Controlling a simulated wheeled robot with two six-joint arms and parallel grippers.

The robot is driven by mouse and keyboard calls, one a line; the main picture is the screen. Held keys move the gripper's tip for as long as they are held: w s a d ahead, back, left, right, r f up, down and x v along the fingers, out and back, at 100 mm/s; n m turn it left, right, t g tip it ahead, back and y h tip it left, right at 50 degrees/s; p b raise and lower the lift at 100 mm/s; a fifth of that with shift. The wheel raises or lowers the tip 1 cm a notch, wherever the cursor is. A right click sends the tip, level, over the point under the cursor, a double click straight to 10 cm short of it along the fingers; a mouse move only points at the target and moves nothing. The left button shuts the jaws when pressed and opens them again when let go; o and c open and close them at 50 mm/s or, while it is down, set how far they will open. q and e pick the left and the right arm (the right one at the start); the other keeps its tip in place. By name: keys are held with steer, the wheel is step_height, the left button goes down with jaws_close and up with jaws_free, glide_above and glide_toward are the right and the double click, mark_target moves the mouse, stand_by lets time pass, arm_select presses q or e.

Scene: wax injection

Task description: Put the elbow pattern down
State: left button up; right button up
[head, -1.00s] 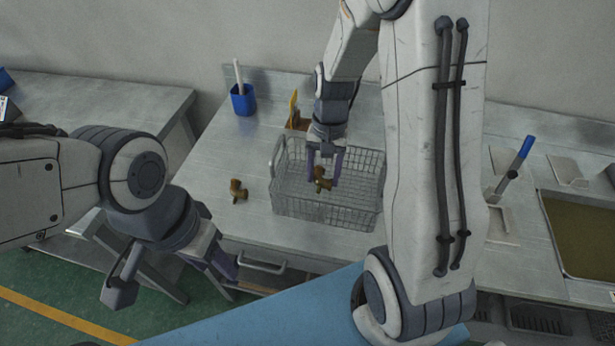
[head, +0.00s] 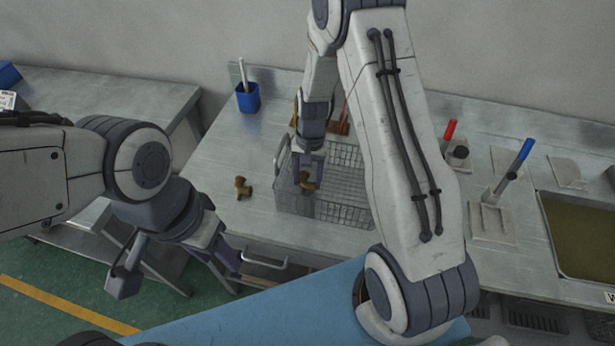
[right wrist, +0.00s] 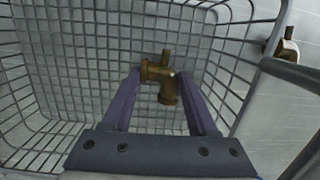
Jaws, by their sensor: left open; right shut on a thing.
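A brown elbow pattern (head: 306,180) is between the fingers of my right gripper (head: 308,172), which is shut on it. In the right wrist view the elbow pattern (right wrist: 162,82) shows between the purple fingertips (right wrist: 162,88), with the wire basket's mesh around and beneath it. The grey wire basket (head: 345,212) stands on the metal table; the pattern is over its left part. Whether the pattern touches the basket floor I cannot tell. My left gripper (head: 182,268) is open and empty, low at the left in front of the table edge.
A second brown pattern (head: 242,187) lies on the table left of the basket; it also shows in the right wrist view (right wrist: 288,50). A blue cup (head: 247,98) stands behind. Tools with red (head: 450,130) and blue (head: 525,149) handles and a tank (head: 580,235) are at the right.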

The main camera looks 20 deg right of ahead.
steer(key=shift+f, duration=0.15)
steer(key=o, duration=1.3)
steer(key=shift+o, duration=0.2)
steer(key=shift+r, duration=0.3)
steer(key=shift+w+r, duration=0.1)
steer(key=shift+r, duration=0.25)
step_height(320, 180, up, 11)
steer(key=w+d+b, duration=0.1)
steer(key=shift+b, duration=0.3)
